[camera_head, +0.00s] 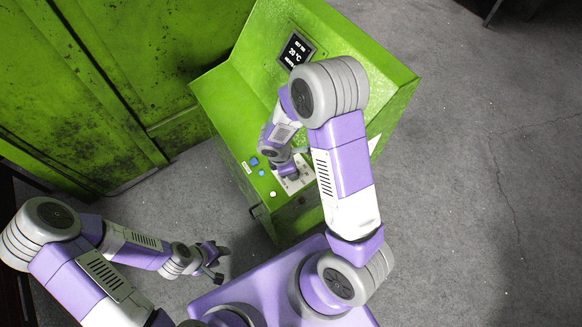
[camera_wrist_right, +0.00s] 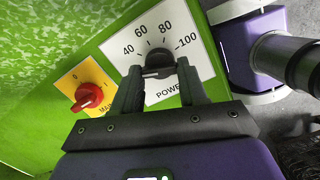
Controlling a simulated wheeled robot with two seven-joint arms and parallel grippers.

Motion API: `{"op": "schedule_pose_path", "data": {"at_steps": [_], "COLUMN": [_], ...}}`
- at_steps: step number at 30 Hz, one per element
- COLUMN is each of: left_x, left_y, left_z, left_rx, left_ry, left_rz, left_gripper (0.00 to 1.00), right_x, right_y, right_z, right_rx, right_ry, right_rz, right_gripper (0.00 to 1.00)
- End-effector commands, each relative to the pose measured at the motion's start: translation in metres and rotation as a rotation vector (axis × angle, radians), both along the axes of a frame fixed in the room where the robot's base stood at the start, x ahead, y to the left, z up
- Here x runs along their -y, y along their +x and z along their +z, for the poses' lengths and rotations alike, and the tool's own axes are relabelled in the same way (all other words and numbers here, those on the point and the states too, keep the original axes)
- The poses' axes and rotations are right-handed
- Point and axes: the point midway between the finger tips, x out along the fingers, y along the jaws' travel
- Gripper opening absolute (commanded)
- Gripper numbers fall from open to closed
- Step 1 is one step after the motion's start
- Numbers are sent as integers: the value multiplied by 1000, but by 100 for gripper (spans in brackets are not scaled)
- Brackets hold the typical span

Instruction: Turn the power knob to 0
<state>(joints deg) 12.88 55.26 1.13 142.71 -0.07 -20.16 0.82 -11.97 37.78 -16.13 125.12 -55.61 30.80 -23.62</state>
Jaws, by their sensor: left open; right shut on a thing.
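The black power knob (camera_wrist_right: 159,62) sits on a white dial plate (camera_wrist_right: 205,65) with the numbers 40, 60, 80 and 100 showing. The 0 end of the scale is not visible. My right gripper (camera_wrist_right: 159,72) is shut on the knob, one finger on each side. A light line shows on the knob's left part; which number it marks is hard to tell. In the head view the dial plate (camera_head: 296,186) is partly covered by my right arm. My left gripper (camera_head: 216,262) is open and empty over the floor, left of the green console.
A red main switch (camera_wrist_right: 88,96) on a yellow plate is left of the dial. The green console (camera_head: 235,110) carries a screen (camera_head: 297,48) reading 20 °C and small buttons (camera_head: 262,173). A green cabinet (camera_head: 130,70) stands left. Grey floor is clear at right.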

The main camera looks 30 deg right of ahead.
Motion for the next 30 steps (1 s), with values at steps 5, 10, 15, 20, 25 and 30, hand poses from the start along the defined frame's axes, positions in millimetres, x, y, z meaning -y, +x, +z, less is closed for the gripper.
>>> {"op": "schedule_pose_path", "data": {"at_steps": [5,10,15,20,25,30], "left_x": [0,0,0,0,0,0], "left_y": [0,0,0,0,0,0], "left_z": [0,0,0,0,0,0], "left_rx": [0,0,0,0,0,0], "left_ry": [0,0,0,0,0,0], "left_rz": [0,0,0,0,0,0], "left_gripper": [43,43,43,43,43,43], "right_x": [0,0,0,0,0,0], "right_y": [0,0,0,0,0,0], "right_z": [0,0,1,1,1,1], "right_rx": [-13,-22,-25,-28,-28,-28], "right_ry": [-1,0,-1,-1,-2,-2], "right_rz": [97,154,182,190,190,190], "right_gripper": [12,12,12,12,12,53]}}
